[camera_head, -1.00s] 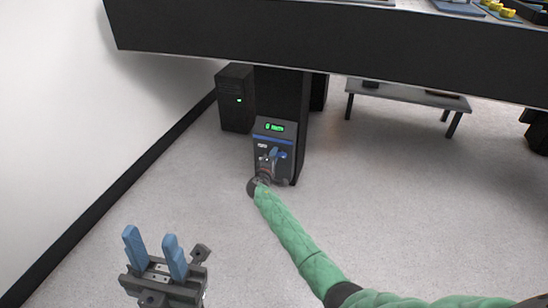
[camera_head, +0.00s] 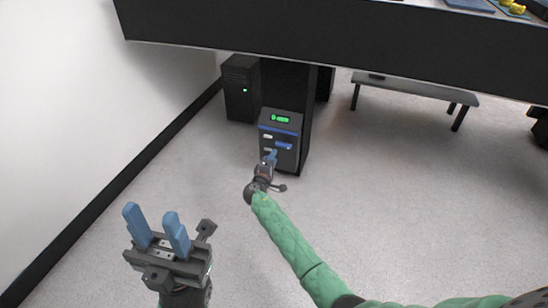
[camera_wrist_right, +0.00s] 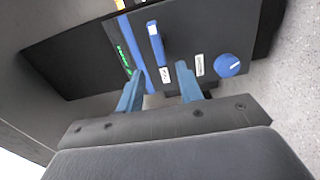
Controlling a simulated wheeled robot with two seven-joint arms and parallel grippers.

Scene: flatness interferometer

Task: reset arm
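My right gripper (camera_head: 269,158) is at the end of the green-sleeved arm, in front of a dark control box on the table's support column. In the right wrist view its two blue fingers (camera_wrist_right: 160,92) are apart with nothing between them, facing the box panel. My left gripper (camera_head: 157,230) is at the lower left, blue fingers apart and pointing up, empty. The control box (camera_head: 280,133) has a green lit display, a blue stripe and a blue handle. The wrist view also shows the blue handle (camera_wrist_right: 157,44), a round blue knob (camera_wrist_right: 227,65) and small white labels.
A dark computer-like case (camera_head: 241,88) stands on the floor left of the column. The large dark table (camera_head: 320,40) spans overhead. A low grey bench (camera_head: 415,88) stands at the right. The white wall is at the left. The floor in front is clear.

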